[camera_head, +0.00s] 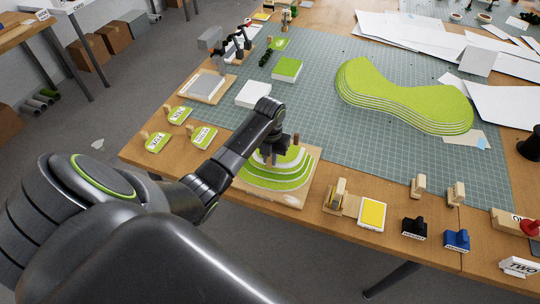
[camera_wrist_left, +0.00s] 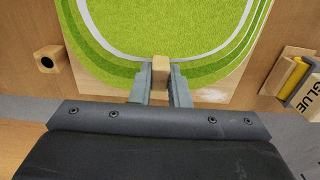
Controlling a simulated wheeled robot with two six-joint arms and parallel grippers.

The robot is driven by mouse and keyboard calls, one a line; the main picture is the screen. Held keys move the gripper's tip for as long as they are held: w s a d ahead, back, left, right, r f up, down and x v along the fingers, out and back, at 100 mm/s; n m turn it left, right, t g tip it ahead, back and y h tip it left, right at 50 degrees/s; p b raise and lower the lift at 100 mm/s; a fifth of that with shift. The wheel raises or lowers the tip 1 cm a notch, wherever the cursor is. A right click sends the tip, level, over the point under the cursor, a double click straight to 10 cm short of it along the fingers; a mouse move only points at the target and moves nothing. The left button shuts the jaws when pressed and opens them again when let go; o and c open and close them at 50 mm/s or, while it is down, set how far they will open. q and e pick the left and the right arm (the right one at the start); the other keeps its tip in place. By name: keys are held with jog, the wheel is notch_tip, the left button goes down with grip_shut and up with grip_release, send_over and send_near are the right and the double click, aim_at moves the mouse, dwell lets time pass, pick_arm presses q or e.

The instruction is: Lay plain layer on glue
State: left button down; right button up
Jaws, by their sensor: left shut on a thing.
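A stack of green grass layers with pale edges (camera_head: 280,178) sits on a square wooden board (camera_head: 292,201) at the table's front edge. In the left wrist view the top green layer (camera_wrist_left: 160,25) fills the upper middle. My left gripper (camera_head: 270,156) is over the stack. In the left wrist view its fingers (camera_wrist_left: 160,82) are shut on a small wooden tab (camera_wrist_left: 161,70) at the layer's near edge. I cannot tell whether this layer touches the one below. A whitish smear (camera_wrist_left: 210,95) marks the board. My right gripper is not in view.
A block labelled GLUE (camera_wrist_left: 307,92) stands right of the board. Labelled green pieces (camera_head: 204,136) lie left. A yellow pad (camera_head: 372,213), a black stamp (camera_head: 414,228) and a blue stamp (camera_head: 457,239) stand right. The green cutting mat (camera_head: 330,140) has free room behind the board.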

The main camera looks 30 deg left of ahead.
pick_arm(q)
jog(key=shift+f, duration=0.1)
dwell(0.4)
jog(key=c, duration=1.3)
grip_release()
jog(key=shift+r+p, duration=3.55)
jog(key=shift+p, duration=0.3)
